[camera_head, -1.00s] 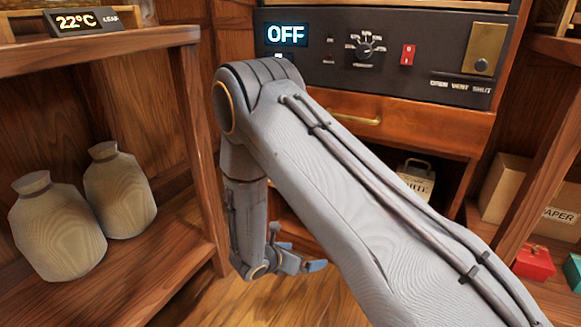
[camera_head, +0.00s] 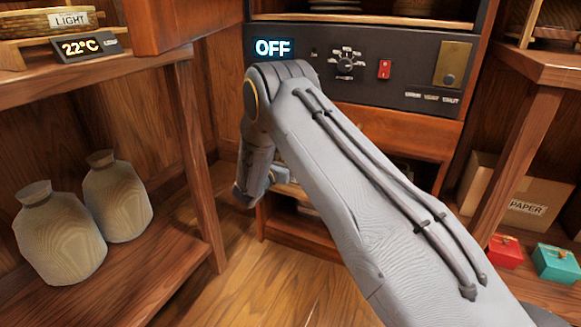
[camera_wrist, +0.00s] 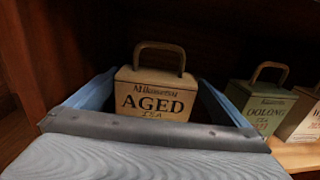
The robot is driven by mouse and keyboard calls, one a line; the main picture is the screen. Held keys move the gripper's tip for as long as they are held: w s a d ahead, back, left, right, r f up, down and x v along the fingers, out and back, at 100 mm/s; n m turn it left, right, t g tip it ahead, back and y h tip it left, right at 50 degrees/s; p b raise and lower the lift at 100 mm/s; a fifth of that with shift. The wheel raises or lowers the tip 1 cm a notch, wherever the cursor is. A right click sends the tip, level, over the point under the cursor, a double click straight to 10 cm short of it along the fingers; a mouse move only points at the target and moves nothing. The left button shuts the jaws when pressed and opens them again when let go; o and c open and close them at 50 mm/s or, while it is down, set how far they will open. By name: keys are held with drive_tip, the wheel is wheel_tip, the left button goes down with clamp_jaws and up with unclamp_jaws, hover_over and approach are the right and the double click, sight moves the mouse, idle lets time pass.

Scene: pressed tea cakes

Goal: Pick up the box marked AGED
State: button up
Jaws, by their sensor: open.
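The box marked AGED (camera_wrist: 156,98) is tan with a looped handle on top. It stands upright in a dark shelf space in the wrist view, its label facing me. My gripper (camera_wrist: 157,80) is open, with one blue finger on each side of the box in that view. Gaps show between the box and both fingers; I cannot tell how deep it sits between them. The box's lower part is hidden behind my gripper's body. In the head view my arm hides most of the gripper, and I cannot make out the AGED box there.
A green OOLONG box (camera_wrist: 257,104) stands to the right of the AGED box, with a pale box (camera_wrist: 302,115) beyond it. A dark panel reading OFF (camera_head: 400,75) is above the shelf. Two jars (camera_head: 60,235) are at left; a PAPER carton (camera_head: 525,205) is at right.

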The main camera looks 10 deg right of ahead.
drive_tip(key=b+x, duration=0.2)
drive_tip(key=x, duration=0.3)
drive_tip(key=shift+w+a+r+b, duration=0.15)
drive_tip(key=shift+w+b, duration=0.1)
drive_tip(key=shift+b, duration=0.1)
drive_tip(key=c, duration=1.3)
drive_tip(key=shift+c, duration=0.4)
drive_tip(key=shift+r, duration=0.1)
